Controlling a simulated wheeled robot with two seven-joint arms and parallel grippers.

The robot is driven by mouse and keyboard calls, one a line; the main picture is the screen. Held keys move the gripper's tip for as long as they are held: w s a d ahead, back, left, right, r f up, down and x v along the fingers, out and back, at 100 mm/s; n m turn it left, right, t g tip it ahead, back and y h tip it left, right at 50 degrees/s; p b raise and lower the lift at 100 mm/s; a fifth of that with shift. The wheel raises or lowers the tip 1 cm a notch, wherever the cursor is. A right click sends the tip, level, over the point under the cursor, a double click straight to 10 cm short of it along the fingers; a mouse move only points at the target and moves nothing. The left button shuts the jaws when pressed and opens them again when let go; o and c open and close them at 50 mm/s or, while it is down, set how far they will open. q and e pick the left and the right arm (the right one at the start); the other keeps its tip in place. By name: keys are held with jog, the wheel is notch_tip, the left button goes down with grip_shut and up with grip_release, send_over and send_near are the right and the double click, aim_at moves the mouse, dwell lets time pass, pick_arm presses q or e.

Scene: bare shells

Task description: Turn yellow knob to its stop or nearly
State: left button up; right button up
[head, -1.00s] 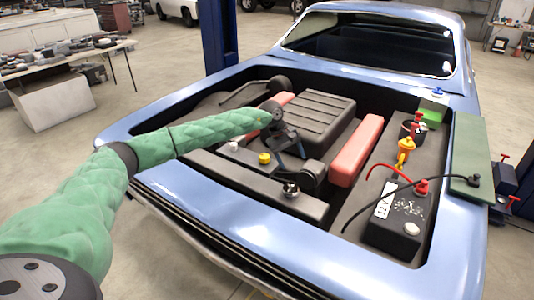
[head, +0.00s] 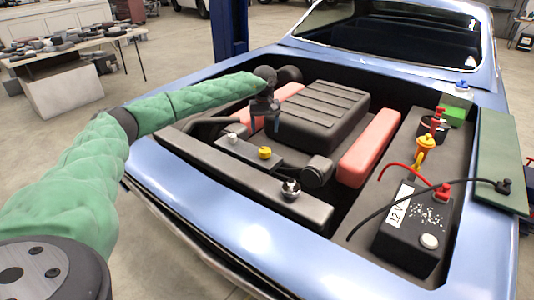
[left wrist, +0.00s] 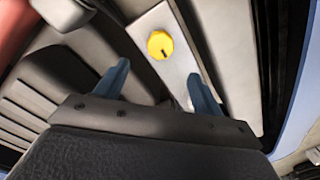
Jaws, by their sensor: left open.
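The yellow knob (head: 264,152) sits on a narrow grey panel in the engine bay of the blue car. In the left wrist view the round yellow knob (left wrist: 160,45) carries a short dark mark on its face. My left gripper (head: 266,122) is above and just behind the knob in the head view. Its two blue fingers (left wrist: 158,86) are spread apart with nothing between them. The knob lies ahead of the fingertips, apart from them. My right gripper is not in view.
A pale knob (head: 233,138) and a dark, silver-topped fitting (head: 291,188) flank the yellow knob. The blue car body (head: 230,215) rims the bay.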

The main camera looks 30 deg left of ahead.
aim_at(265, 150)
pick_arm(q)
notch_tip(265, 150, down, 2)
jog(key=shift+s+f+b, duration=0.1)
jog(key=shift+f+b, duration=0.15)
jog(key=shift+b, duration=0.6)
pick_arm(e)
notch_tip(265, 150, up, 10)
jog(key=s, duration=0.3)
pick_arm(q)
notch_tip(265, 150, down, 8)
jog(key=shift+r+p, duration=0.15)
jog(key=shift+p, duration=1)
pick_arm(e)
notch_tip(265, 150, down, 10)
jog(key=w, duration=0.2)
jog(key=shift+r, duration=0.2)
pick_arm(q)
jog(key=c, duration=1)
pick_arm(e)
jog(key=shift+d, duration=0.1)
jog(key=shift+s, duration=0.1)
